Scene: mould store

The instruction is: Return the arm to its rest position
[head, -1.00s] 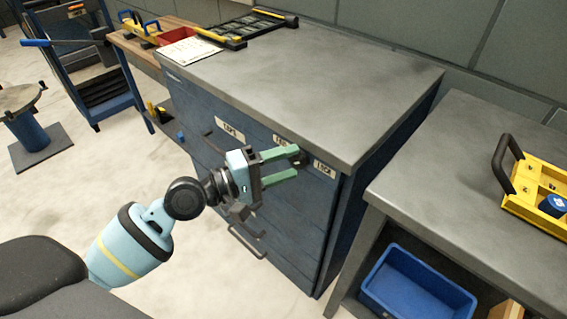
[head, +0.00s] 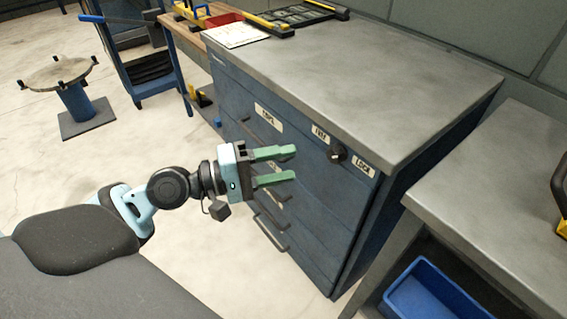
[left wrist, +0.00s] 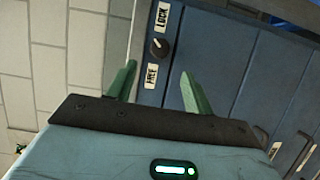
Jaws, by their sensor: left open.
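My left gripper (head: 291,164) is open and empty, with two green fingers pointing at the front of a blue drawer cabinet (head: 310,205). A dark round knob (head: 337,154) sits on the cabinet's upper front, between a FREE label (head: 321,134) and a LOCK label (head: 363,164). The fingertips are apart from the knob, to its left in the head view. In the left wrist view, the knob (left wrist: 159,47) shows beyond and between the open fingers (left wrist: 158,72). I cannot tell for sure which label the knob points to. My right gripper is out of view.
A grey bench (head: 490,185) with a blue bin (head: 435,296) beneath stands at right. A wooden bench (head: 185,38) and a round-topped blue stand (head: 80,100) are at left. A black-and-yellow tray (head: 300,12) lies on the cabinet top.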

